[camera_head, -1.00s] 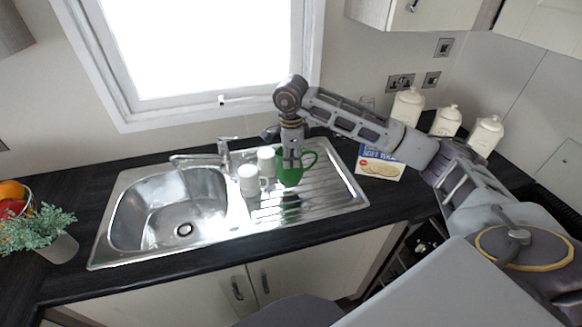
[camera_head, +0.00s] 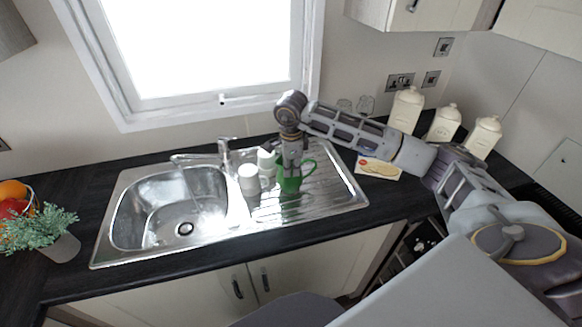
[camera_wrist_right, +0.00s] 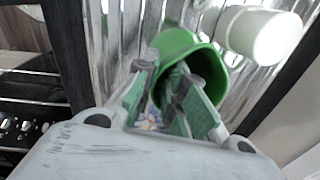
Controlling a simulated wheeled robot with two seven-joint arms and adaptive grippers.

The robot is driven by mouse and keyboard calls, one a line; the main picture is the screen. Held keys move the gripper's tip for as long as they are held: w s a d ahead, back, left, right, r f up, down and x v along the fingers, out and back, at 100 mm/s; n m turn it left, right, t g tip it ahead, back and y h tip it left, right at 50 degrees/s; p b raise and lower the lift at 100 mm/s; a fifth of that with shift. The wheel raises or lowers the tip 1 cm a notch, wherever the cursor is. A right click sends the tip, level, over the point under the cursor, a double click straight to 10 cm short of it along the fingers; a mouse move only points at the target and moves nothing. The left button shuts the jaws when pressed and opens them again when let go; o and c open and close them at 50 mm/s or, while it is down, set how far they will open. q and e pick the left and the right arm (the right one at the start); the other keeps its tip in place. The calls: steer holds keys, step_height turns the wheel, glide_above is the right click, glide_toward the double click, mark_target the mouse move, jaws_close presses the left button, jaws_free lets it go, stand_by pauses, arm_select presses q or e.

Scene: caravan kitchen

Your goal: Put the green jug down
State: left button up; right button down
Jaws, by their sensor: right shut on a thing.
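The green jug (camera_head: 291,184) is upright over the ribbed draining board of the steel sink unit (camera_head: 345,190), its handle to the right. My right gripper (camera_head: 291,166) comes down from above and is shut on the jug. In the right wrist view, the gripper's fingers (camera_wrist_right: 172,88) close on the wall of the jug (camera_wrist_right: 176,42) at its rim. The jug's base is low, at or just above the board; I cannot tell whether it touches. My left gripper is not in view.
A white mug (camera_head: 249,181) and another white mug (camera_head: 266,160) stand close to the jug's left. The sink basin (camera_head: 150,215) and tap (camera_head: 224,155) are further left. A food box (camera_head: 379,168) and cream canisters (camera_head: 407,108) are at right. The board's right end is clear.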

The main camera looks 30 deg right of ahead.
steer(key=c, duration=1.9)
jaws_free()
steer(key=shift+f, duration=0.15)
steer(key=shift+c, duration=0.2)
steer(key=o, duration=0.5)
steer(key=shift+c, duration=0.2)
steer(key=shift+r, duration=0.2)
step_height(320, 180, up, 12)
steer(key=b, duration=0.2)
steer(key=shift+s+a, duration=0.25)
steer(key=shift+s, duration=0.2)
steer(key=shift+s+f, duration=0.1)
